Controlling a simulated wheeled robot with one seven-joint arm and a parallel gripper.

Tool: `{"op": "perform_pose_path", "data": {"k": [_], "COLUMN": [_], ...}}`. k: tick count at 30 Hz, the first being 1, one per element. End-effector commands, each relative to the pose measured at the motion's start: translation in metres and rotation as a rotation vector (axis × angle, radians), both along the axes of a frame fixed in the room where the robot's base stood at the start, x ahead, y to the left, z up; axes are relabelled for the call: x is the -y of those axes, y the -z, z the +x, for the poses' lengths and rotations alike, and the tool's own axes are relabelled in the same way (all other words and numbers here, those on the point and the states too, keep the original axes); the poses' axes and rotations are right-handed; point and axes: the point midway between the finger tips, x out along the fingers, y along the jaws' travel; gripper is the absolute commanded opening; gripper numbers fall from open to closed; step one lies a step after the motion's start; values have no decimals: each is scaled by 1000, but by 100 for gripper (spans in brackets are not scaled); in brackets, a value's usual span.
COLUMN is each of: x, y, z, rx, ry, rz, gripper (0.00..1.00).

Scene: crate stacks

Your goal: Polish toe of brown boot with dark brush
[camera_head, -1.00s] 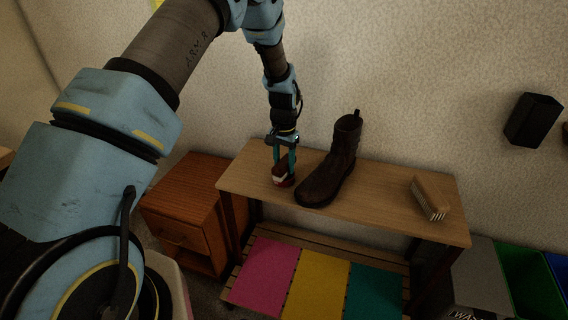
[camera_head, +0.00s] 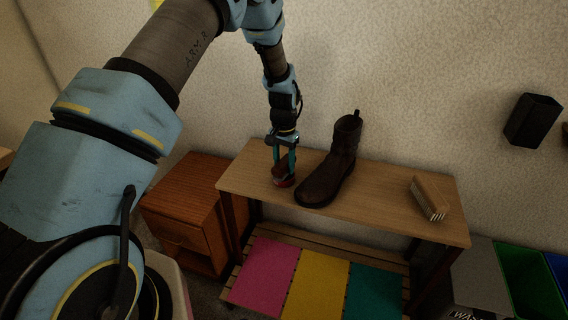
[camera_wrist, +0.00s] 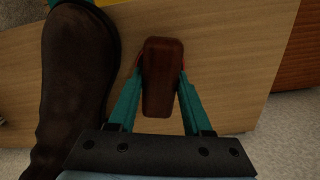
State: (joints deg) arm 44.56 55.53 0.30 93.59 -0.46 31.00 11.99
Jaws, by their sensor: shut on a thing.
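The brown boot (camera_head: 328,174) stands upright on the wooden bench, its toe towards the front edge. It also shows at the left of the wrist view (camera_wrist: 77,80). My gripper (camera_head: 284,175) is left of the boot's toe, apart from it. Its teal fingers are shut on the dark brush (camera_wrist: 162,76), whose dark reddish-brown back faces the wrist camera. In the head view the brush (camera_head: 283,181) is low at the bench top; I cannot tell whether it touches the top. Its bristles are mostly hidden.
A light wooden brush with pale bristles (camera_head: 430,198) lies at the right end of the bench (camera_head: 385,204). A brown cabinet (camera_head: 184,208) stands to the left. Pink, yellow and teal panels lie on the lower shelf. A black box (camera_head: 532,120) is on the wall.

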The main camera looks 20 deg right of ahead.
Motion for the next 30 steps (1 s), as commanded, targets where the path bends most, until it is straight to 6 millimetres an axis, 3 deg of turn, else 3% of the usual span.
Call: {"op": "perform_pose_path", "data": {"k": [24,30], "x": [0,0], "y": [-66,-68], "z": [1,0], "rx": [1,1], "ry": [0,0], "rz": [-2,-1], "gripper": [5,5]}}
